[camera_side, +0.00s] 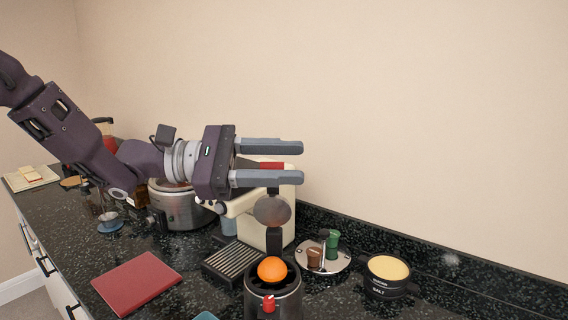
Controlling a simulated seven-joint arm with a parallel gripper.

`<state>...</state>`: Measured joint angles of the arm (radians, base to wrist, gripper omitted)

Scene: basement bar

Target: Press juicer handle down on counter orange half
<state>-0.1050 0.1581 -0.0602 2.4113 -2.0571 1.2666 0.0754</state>
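The juicer (288,303) stands on the counter at the bottom centre, with a dark upright post and a round grey press head (272,210) raised above it. An orange half (271,269) sits on its top, cut side hidden. A red bar that looks like the juicer handle (271,165) shows between my fingers. My gripper (303,162) points right above the juicer, its two grey fingers spread apart above and below the red bar. I cannot tell whether either finger touches it.
A cream machine (284,190) stands behind the juicer, beside a silver pot (180,207). A red board (136,282) lies left. A round tray (332,262) with small cups and a salt bowl (388,275) are right.

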